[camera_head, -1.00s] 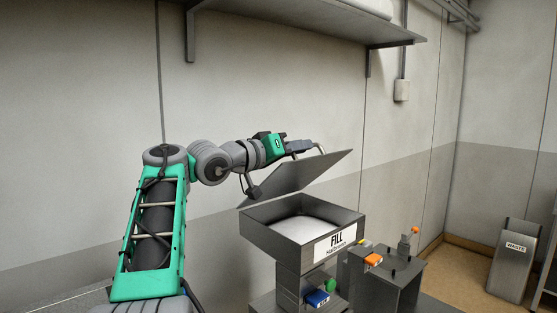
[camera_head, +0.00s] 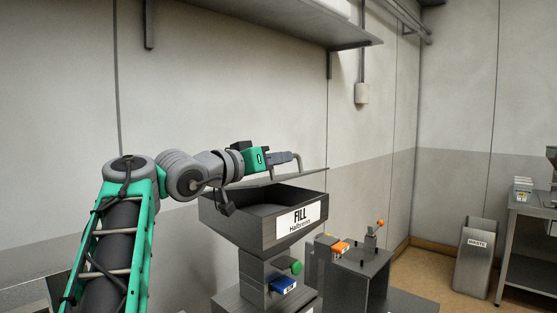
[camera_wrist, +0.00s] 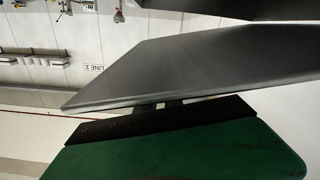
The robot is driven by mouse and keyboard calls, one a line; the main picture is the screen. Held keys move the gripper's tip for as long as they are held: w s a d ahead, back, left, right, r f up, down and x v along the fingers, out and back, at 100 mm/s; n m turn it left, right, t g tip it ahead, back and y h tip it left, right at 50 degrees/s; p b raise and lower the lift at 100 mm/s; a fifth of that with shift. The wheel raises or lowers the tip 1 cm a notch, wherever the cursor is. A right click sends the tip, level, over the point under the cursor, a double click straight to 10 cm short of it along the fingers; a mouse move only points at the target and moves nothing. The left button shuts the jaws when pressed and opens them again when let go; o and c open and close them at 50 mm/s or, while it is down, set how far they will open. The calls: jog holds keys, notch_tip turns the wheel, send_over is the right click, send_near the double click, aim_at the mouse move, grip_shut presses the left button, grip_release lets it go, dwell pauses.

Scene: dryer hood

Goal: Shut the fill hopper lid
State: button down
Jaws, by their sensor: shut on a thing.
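The fill hopper (camera_head: 257,233) is a dark grey open-topped box with a "FILL" label (camera_head: 299,217) on its front right side. Its flat grey lid (camera_head: 309,173) shows nearly edge-on in the head view, tilted at a low angle, with its right end raised above the rim. A bent handle (camera_head: 299,160) stands at the lid's right end. My gripper (camera_head: 290,157) is at this handle, above the lid, and is shut on it. The fingertips are small and the exact grip is hard to see. In the wrist view, large grey surfaces fill much of the picture, and the handle cannot be made out.
A shelf (camera_head: 285,25) juts from the wall above my arm. Right of the hopper stands a grey box (camera_head: 362,277) with an orange-topped lever (camera_head: 380,224). A waste bin (camera_head: 476,258) and a steel table (camera_head: 530,212) stand farther right, with open floor before them.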

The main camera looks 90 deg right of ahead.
jog(key=c, duration=1.5)
grip_release()
jog(key=shift+r, duration=0.15)
jog(key=r, duration=0.1)
jog(key=r+p, duration=0.1)
jog(key=r, duration=0.2)
jog(key=shift+a+r, duration=0.1)
jog(key=shift+a, duration=0.25)
jog(key=a+r, duration=0.4)
jog(key=a, duration=0.2)
jog(key=w+a+r+p, duration=0.1)
jog(key=a+r, duration=0.3)
jog(key=a, duration=0.3)
jog(key=shift+a+r+p, duration=0.15)
jog(key=shift+r+p, duration=0.15)
